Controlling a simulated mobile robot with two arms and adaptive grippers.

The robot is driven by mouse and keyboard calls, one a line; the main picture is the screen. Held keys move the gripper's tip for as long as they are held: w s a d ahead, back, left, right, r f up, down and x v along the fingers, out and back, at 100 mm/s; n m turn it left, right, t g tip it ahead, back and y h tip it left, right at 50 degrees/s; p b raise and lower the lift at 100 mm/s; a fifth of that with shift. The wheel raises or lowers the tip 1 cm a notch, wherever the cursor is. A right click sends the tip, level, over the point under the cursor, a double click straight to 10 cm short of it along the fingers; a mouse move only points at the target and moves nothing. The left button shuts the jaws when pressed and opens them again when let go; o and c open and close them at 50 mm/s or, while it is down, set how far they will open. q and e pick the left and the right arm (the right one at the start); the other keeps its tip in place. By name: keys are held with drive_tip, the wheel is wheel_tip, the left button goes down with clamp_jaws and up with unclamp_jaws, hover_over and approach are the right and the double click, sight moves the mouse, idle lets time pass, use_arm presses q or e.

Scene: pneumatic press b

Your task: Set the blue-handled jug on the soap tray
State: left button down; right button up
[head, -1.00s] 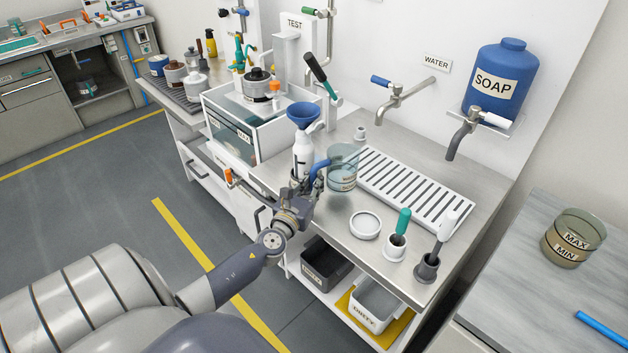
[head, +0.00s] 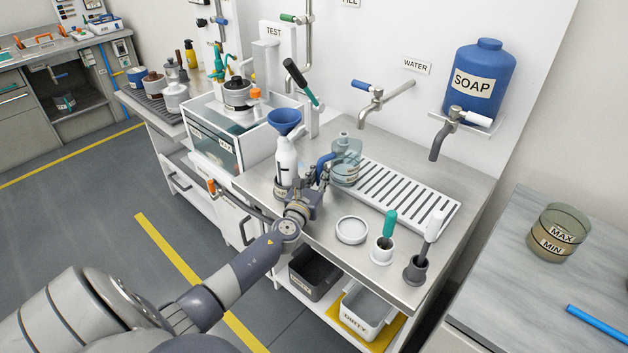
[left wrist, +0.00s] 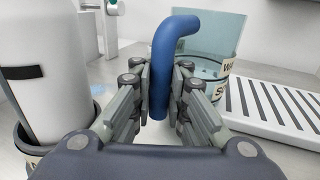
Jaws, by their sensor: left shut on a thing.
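The blue-handled jug (head: 347,170) is clear and bluish, with printed labels. It is at the left end of the white slatted tray (head: 440,212); I cannot tell whether it touches the counter or tray. The slatted tray lies below the water and soap taps. My left gripper (head: 322,172) is shut on the jug's blue handle, which stands upright between the fingers in the left wrist view (left wrist: 160,75). The jug body (left wrist: 210,50) is beyond the handle to the right and partly hidden. My right gripper is not in view.
A white bottle (head: 288,155) with a blue funnel stands close left of my left gripper. A round white dish (head: 352,231) and two holders with green-handled (head: 383,249) and white-handled (head: 417,270) tools stand in front of the tray. The soap tap (head: 440,140) overhangs the tray's far right.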

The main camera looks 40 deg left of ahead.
sight(333, 169)
use_arm(q)
drive_tip(key=shift+w+d+b, duration=0.2)
drive_tip(key=shift+w+b, duration=0.5)
drive_tip(key=shift+w, duration=2.35)
drive_tip(key=shift+f+b, duration=0.45)
drive_tip(key=shift+b, duration=0.2)
drive_tip(key=c, duration=1.5)
unclamp_jaws()
drive_tip(key=shift+d+r, duration=0.1)
drive_tip(key=shift+s, duration=0.1)
